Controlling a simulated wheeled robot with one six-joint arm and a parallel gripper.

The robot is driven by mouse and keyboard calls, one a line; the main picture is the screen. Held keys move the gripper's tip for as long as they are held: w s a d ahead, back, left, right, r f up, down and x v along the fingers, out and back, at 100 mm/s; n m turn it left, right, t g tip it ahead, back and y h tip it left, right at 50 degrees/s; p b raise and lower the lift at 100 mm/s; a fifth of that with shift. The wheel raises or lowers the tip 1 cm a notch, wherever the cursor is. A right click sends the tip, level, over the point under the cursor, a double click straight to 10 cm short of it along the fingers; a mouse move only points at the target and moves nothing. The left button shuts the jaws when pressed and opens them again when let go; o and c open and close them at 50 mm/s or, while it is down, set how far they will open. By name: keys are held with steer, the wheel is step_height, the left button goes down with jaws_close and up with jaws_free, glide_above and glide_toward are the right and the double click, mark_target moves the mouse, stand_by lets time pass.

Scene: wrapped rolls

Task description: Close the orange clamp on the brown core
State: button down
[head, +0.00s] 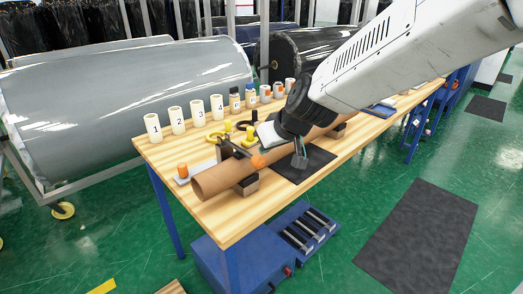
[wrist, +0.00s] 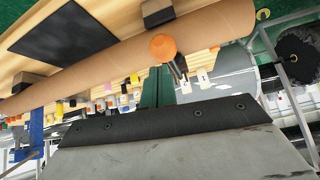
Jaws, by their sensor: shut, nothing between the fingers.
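The brown core (head: 215,180) is a long cardboard tube lying across dark supports on the wooden table; it runs diagonally through the wrist view (wrist: 130,60). The orange clamp knob (head: 258,161) ends a dark lever (head: 234,147) near the core's near-left end. In the wrist view the knob (wrist: 162,47) overlaps the core's edge, its lever pointing away to the lower right. Whether it touches the core I cannot tell. My gripper (head: 300,160) is shut and empty, to the right of the knob, in front of the core in the picture.
White numbered rolls (head: 153,128) and small bottles line the table's back edge. A black mat (head: 306,166) lies on the table by the core. A large wrapped roll (head: 120,90) stands behind. A blue cabinet (head: 240,258) sits below. Green floor is open at the right.

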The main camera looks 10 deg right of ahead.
steer(key=s+d+f, duration=0.1)
steer(key=s+d, duration=0.4)
steer(key=s, duration=0.2)
steer(key=shift+s+f, duration=0.15)
steer(key=shift+d, duration=0.1)
steer(key=s+d+m+g, duration=0.15)
steer(key=s+g, duration=0.25)
steer(key=s, duration=0.6)
steer(key=s+d+r+m+g+h, duration=0.1)
steer(key=s+d+r+m+h, duration=0.3)
steer(key=s+d, duration=0.8)
steer(key=shift+s+r, duration=0.25)
steer(key=shift+r, duration=0.6)
